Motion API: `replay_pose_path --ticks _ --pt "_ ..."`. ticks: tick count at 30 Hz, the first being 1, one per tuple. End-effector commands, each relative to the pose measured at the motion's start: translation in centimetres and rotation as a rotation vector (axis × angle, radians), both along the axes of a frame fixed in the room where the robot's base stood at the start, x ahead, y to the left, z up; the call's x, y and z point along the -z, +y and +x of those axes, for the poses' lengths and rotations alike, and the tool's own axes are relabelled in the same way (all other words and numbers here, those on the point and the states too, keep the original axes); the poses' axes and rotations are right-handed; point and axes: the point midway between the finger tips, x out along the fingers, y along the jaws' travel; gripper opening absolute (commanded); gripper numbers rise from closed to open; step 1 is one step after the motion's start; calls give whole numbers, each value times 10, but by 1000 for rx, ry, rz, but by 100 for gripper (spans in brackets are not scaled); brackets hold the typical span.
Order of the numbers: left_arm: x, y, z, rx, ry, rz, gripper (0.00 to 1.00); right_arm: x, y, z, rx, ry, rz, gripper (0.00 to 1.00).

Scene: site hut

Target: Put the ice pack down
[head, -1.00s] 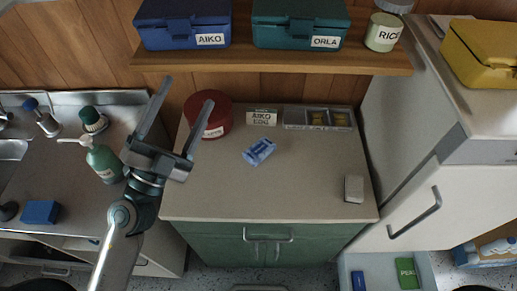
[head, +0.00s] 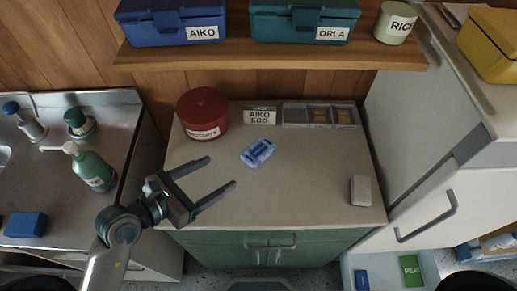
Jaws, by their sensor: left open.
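The ice pack, a small light-blue pack with a darker blue label (head: 258,152), lies flat on the pale counter top (head: 300,200) near its middle. My left gripper (head: 222,171) is open and empty. Its two fingers point right, toward the pack, and a gap of bare counter shows between the fingertips and the pack. My right gripper is not in view.
A red tin (head: 202,113), an "AIKO EGG" card (head: 260,115) and a divided clear tray (head: 293,115) stand along the counter's back. A white block (head: 361,190) lies at the right. The counter's front middle is clear. A shelf (head: 270,55) overhangs behind.

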Motion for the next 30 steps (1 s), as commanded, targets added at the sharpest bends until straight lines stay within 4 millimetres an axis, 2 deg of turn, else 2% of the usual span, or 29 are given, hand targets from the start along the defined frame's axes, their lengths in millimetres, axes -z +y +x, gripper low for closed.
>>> replay_pose_path --ticks 5,11,24,30 --pt "0 -1 1 0 1 -2 67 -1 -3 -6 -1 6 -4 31" --pt "3 -11 11 -1 1 -6 67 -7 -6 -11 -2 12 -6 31" --pt "31 -61 60 -1 2 -6 67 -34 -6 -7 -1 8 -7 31" --pt "42 -77 76 -1 1 -6 67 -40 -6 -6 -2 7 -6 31"
